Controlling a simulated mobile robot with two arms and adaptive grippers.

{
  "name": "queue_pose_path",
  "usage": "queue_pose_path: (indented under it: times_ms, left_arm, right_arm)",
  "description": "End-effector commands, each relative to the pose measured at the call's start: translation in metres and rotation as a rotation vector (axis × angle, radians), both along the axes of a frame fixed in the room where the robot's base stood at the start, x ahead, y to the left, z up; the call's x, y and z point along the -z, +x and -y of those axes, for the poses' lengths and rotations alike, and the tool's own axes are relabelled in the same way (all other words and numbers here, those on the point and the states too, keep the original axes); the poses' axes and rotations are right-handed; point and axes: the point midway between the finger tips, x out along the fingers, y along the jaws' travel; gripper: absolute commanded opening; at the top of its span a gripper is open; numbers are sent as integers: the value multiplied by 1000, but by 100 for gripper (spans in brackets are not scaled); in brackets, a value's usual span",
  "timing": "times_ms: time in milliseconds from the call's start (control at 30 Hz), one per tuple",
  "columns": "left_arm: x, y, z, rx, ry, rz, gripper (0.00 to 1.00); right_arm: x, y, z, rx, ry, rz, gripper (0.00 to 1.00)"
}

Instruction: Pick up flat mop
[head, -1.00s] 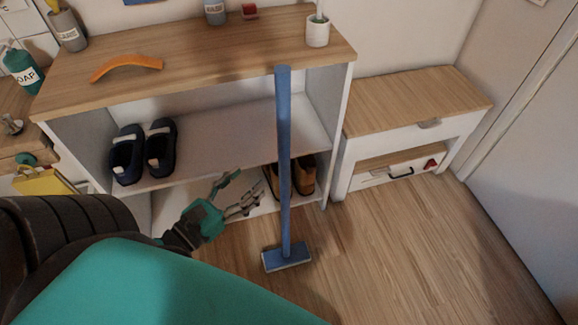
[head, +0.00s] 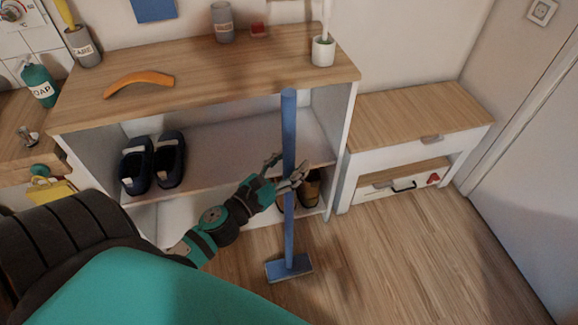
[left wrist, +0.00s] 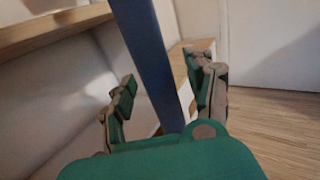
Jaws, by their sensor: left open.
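The blue flat mop (head: 288,135) stands upright on the wooden floor in front of the shoe shelf, its flat head (head: 289,268) down and its handle rising to about the shelf top. My left gripper (head: 284,176) is open at the middle of the handle, with fingers on either side of it. In the left wrist view the blue handle (left wrist: 150,60) runs between the two open fingers. I cannot tell whether either finger touches it. My right gripper does not show.
The shoe shelf (head: 230,75) stands right behind the mop, holding dark shoes (head: 153,163) and brown shoes (head: 311,188). A white cup (head: 323,51) stands on its top. A low bench (head: 420,115) is at the right. The floor at the right front is clear.

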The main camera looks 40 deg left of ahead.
Motion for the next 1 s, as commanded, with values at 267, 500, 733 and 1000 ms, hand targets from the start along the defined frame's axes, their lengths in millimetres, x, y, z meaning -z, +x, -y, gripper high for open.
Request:
queue_pose_path:
  times_ms: [267, 500, 733, 1000]
  left_arm:
    - [0, 0, 0, 0, 0, 0, 43]
    - [0, 0, 0, 0, 0, 0, 12]
    - [0, 0, 0, 0, -1, 0, 0]
    - [0, 0, 0, 0, -1, -1, 0]
  right_arm:
    - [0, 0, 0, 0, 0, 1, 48]
    - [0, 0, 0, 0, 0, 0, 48]
    - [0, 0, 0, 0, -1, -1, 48]
    - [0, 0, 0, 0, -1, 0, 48]
